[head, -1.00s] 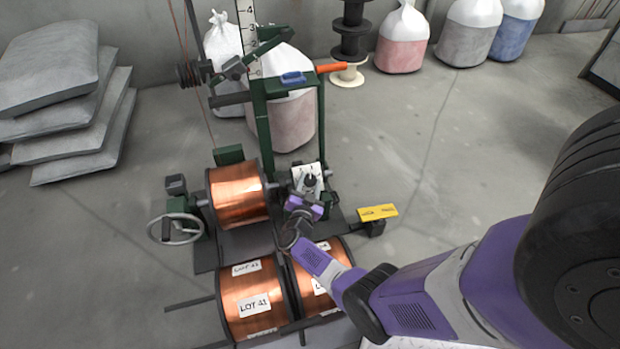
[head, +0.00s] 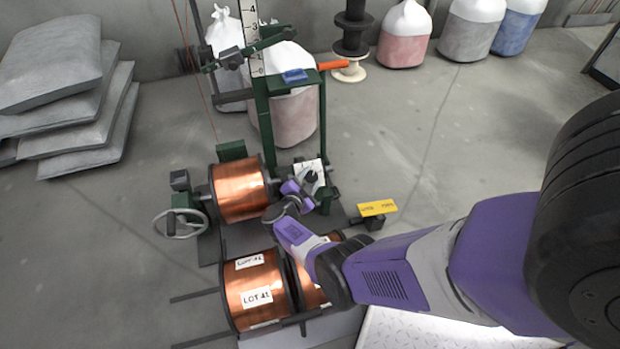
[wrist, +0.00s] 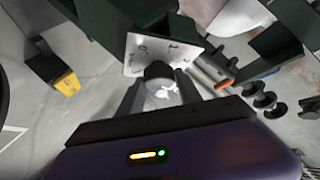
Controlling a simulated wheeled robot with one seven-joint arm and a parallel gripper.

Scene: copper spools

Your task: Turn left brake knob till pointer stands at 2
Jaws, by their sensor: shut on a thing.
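The brake knob (wrist: 158,71) is dark and round and stands in front of a white dial plate (wrist: 142,52) marked with figures such as 0 and 1. In the head view the knob (head: 311,177) shows small on the green stand, beside the copper spool on the axle. My gripper (wrist: 160,92) is shut on the knob, one grey finger on each side. The pointer cannot be read clearly, and part of the dial is hidden behind the knob and fingers.
A copper spool (head: 239,190) sits just left of my gripper, with a handwheel (head: 180,223) beyond it. Lot-labelled spools (head: 255,289) lie below my wrist.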

